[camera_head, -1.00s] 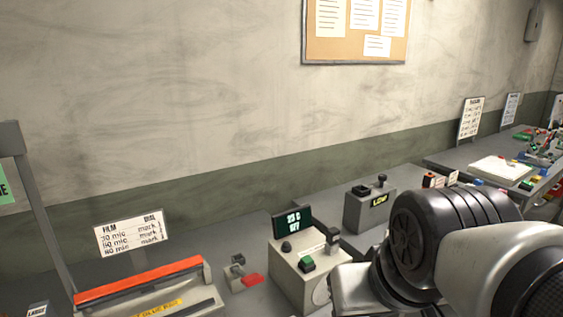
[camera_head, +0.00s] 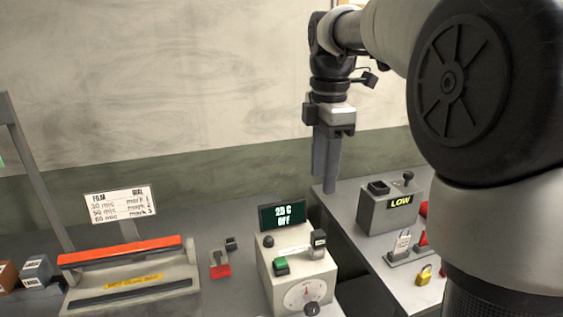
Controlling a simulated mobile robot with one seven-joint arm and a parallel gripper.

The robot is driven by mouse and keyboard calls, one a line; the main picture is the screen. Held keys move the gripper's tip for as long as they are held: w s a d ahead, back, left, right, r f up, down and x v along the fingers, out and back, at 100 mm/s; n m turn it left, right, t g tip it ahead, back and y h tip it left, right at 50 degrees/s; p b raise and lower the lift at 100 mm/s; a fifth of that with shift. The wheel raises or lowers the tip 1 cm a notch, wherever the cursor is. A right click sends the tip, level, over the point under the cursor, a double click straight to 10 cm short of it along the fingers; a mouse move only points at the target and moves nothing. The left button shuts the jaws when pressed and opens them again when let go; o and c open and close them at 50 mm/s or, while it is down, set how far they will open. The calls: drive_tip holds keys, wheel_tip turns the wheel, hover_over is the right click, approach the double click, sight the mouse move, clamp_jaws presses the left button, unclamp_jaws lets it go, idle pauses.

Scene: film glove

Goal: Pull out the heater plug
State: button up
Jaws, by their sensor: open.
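A cream control box (camera_head: 297,278) stands in the lower middle of the head view. A green button (camera_head: 281,265) and a black knob (camera_head: 268,241) are also on top. My gripper (camera_head: 328,188) points down, open and empty, above and behind the box, apart from it. Its fingers overlap each other in this view.
A sealer with a red bar (camera_head: 120,252) lies left, with a red-handled switch (camera_head: 220,265) beside it. Right, across a gap between benches, are a "LOW" box (camera_head: 388,212), a padlock stand (camera_head: 403,248) and a yellow padlock (camera_head: 424,275). My arm hides the far right.

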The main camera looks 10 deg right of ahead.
sight(318, 233)
drive_tip(key=shift+n, duration=0.5)
drive_tip(key=f, duration=0.5)
drive_tip(key=f+b, duration=0.1)
drive_tip(key=f, duration=0.5)
drive_tip(key=w+f+b, duration=0.1)
drive_tip(key=f, duration=0.5)
drive_tip(key=shift+d+f, duration=0.1)
drive_tip(key=shift+f, duration=0.15)
clamp_jaws()
